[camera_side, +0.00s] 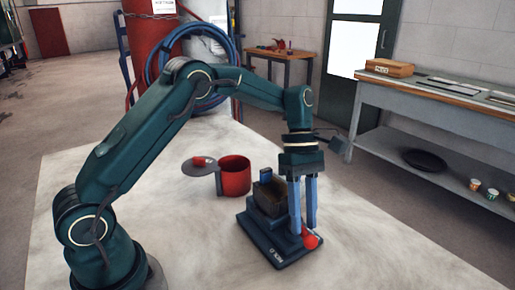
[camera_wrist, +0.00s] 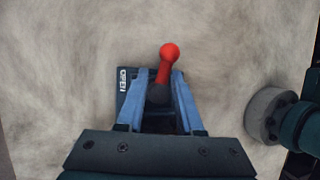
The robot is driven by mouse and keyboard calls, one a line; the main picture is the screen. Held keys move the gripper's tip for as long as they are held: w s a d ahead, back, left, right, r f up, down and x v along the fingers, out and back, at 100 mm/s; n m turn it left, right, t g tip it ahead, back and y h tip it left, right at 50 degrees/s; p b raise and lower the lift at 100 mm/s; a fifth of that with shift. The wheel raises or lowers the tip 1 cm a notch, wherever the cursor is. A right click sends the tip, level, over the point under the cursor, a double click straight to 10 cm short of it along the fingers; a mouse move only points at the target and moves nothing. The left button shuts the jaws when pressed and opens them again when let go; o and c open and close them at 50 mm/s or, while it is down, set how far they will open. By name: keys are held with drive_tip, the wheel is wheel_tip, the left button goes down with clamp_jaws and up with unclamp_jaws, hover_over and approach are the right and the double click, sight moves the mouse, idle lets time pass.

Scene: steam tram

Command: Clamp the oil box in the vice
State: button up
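The dark blue vice (camera_side: 256,238) stands on the pale work surface. A dark brownish box (camera_side: 270,197), which looks like the oil box, sits between its jaws; whether the jaws touch it I cannot tell. The vice's lever has a red ball knob (camera_side: 311,241) at the vice's right end. In the wrist view the red lever (camera_wrist: 166,68) stands between my blue fingers, leaning slightly right, and "OPEN" shows on the plate left of it. My gripper (camera_side: 304,229) points down at the lever, its fingers apart; it also shows in the wrist view (camera_wrist: 160,72). Finger contact with the lever is unclear.
A red pot (camera_side: 234,176) stands behind the vice, with a round grey lid (camera_side: 200,167) beside it. A long bench (camera_side: 440,103) with a wooden box on top runs along the right wall. The front right of the work surface is clear.

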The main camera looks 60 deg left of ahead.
drive_tip(key=n+t, duration=0.1)
drive_tip(key=n, duration=0.1)
drive_tip(key=n+t, duration=0.1)
drive_tip(key=n, duration=0.1)
drive_tip(key=shift+w+a+n+h, duration=0.2)
drive_tip(key=shift+n+h, duration=0.1)
drive_tip(key=n+t, duration=0.1)
drive_tip(key=n, duration=0.1)
drive_tip(key=n+t, duration=0.1)
drive_tip(key=n, duration=0.1)
drive_tip(key=shift+w+a+n, duration=0.2)
drive_tip(key=shift+n, duration=0.1)
drive_tip(key=v, duration=0.5)
drive_tip(key=shift+a+r, duration=0.1)
drive_tip(key=shift+r, duration=0.15)
drive_tip(key=s+d+r+m+t+y, duration=0.2)
drive_tip(key=s+r+m+t, duration=0.1)
drive_tip(key=s+r+m, duration=0.5)
drive_tip(key=s+a+f+m+y, duration=0.1)
drive_tip(key=s+m, duration=0.3)
drive_tip(key=m, duration=0.5)
drive_tip(key=s+a+f+m+t+y, duration=0.1)
drive_tip(key=s+a+f+m+y, duration=0.1)
drive_tip(key=m, duration=0.7)
drive_tip(key=shift+s+a+f, duration=0.4)
drive_tip(key=shift+s+f, duration=0.3)
drive_tip(key=shift+s, duration=0.7)
